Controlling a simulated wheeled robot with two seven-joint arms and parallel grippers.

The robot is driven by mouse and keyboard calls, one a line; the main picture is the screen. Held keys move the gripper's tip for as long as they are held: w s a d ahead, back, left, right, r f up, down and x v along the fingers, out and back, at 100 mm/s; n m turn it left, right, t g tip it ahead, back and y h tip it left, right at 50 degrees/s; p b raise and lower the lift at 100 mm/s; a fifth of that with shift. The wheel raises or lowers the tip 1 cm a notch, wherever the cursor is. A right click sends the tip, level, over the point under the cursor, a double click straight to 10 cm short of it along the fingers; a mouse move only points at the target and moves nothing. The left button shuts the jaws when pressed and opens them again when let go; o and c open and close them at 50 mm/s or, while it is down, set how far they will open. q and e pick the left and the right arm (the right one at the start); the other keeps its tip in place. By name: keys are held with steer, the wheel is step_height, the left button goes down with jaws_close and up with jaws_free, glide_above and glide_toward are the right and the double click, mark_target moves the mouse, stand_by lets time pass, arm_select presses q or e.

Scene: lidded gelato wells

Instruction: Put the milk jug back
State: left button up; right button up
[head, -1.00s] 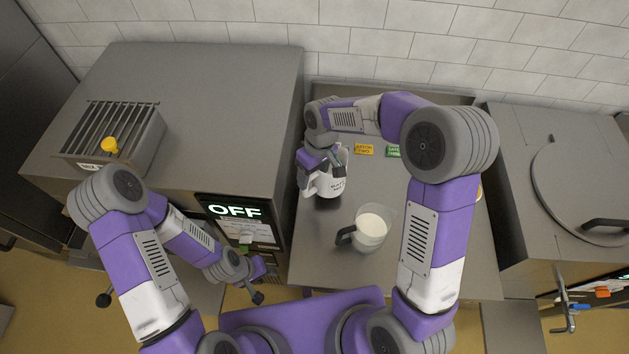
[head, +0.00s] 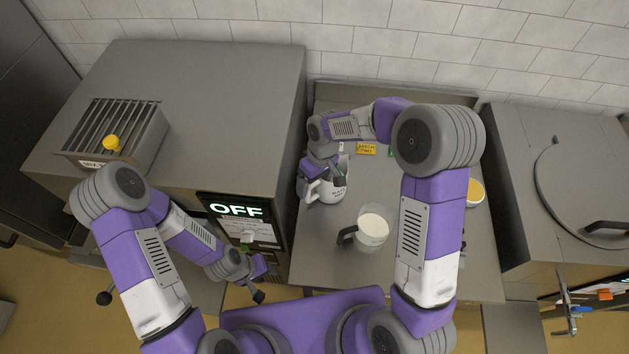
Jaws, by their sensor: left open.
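A clear jug with white liquid (head: 373,230) and a dark handle on its left stands upright on the steel counter (head: 330,250). Behind it to the left stands a white jug with dark lettering (head: 334,194), its handle on the left. My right gripper (head: 330,178) is over the white jug's rim and hides part of its top. I cannot tell whether its fingers are closed on the jug. My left gripper (head: 262,287) is open and empty, low in front of the machine with the OFF display (head: 236,210), away from both jugs.
A yellow tag (head: 366,149) lies at the back of the counter. A yellow-topped round tub (head: 475,193) is at its right, partly behind my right arm. A lidded well (head: 585,190) is further right. The counter's front middle is clear.

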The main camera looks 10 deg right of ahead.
step_height(320, 180, up, 12)
steer(key=d, duration=0.1)
steer(key=shift+w+d+p, duration=0.35)
steer(key=shift+w+d, duration=0.05)
steer(key=shift+w, duration=0.05)
stand_by(0.7)
